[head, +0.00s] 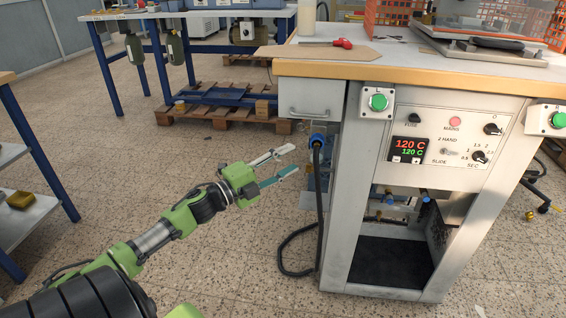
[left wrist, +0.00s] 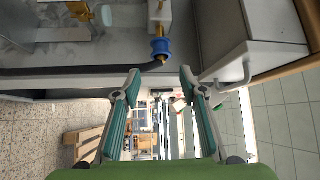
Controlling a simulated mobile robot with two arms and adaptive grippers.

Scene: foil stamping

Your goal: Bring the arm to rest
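My left arm reaches in from the lower left in the head view. Its left gripper (head: 285,164) is open and empty, in the air just left of the stamping machine's cabinet (head: 336,215). In the left wrist view the two teal fingers of the left gripper (left wrist: 158,82) stand wide apart with nothing between them. My right gripper is not in view.
The blue plug (head: 318,140) with its black cable is on the cabinet's side, close to the left gripper. A drawer (head: 309,98) is above it. A wooden pallet (head: 222,112) lies behind. Tiled floor (head: 225,265) around the arm is clear.

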